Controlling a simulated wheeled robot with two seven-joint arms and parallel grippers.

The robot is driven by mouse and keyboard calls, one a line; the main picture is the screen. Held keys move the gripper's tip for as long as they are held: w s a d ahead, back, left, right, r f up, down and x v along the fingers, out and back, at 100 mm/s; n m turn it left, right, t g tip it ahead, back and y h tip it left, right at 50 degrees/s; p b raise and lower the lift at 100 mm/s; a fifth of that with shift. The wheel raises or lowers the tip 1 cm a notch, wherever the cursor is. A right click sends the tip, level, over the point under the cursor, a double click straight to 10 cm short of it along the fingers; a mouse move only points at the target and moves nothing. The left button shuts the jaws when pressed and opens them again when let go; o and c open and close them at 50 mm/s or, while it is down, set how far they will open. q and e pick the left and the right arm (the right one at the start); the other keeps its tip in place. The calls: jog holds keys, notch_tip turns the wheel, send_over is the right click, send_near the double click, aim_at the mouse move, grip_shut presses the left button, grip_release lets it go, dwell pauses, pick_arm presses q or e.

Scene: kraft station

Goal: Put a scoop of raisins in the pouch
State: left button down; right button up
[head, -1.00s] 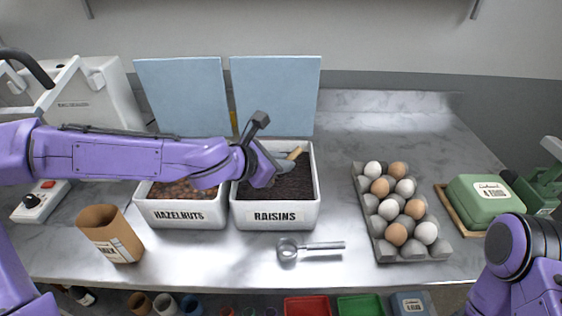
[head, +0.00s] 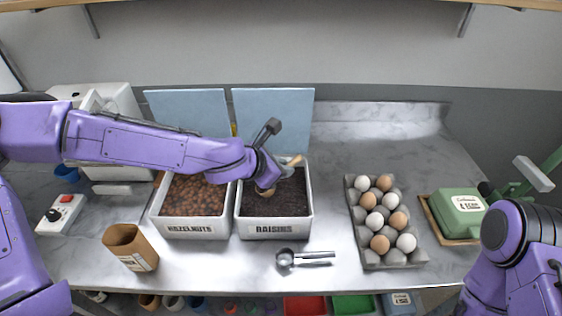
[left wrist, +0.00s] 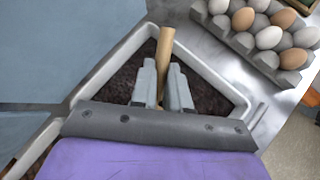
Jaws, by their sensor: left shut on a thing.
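The brown paper pouch (head: 118,240) stands open-topped on the counter at front left, its label facing front. The raisin bin (head: 275,231) is a white tub of dark raisins (head: 290,200), labelled RAISINS. My left gripper (head: 279,172) is over this bin, shut on the wooden handle of a scoop (head: 294,160). The handle (left wrist: 165,45) also shows between the fingers (left wrist: 162,88) in the left wrist view. A tan part shows below the gripper at the raisins; whether it holds raisins cannot be told. My right arm is at the right edge, its gripper out of view.
A hazelnut bin (head: 192,229) adjoins the raisin bin on the left, with blue lids (head: 275,125) upright behind. A metal scoop (head: 304,257) lies in front. An egg carton (head: 392,258) and a green box (head: 459,215) stand to the right.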

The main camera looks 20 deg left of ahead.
pick_arm(q)
jog(key=shift+g+y, duration=0.5)
jog(key=shift+g, duration=0.1)
jog(key=shift+w+d+r+p, duration=0.15)
jog(key=shift+r+p, duration=0.95)
jog(key=shift+p, duration=1.15)
jog(key=shift+w+d+r+p, duration=0.15)
jog(key=shift+r+p, duration=0.95)
jog(key=shift+p, duration=1.1)
jog(key=shift+w, duration=0.1)
jog(key=shift+w+r+g+y+b, duration=0.15)
jog(key=shift+r+g+y+b, duration=0.15)
jog(key=shift+r+g+y, duration=0.4)
jog(key=shift+d+r, duration=0.25)
jog(key=shift+r, duration=0.3)
jog(key=shift+a+f, duration=0.1)
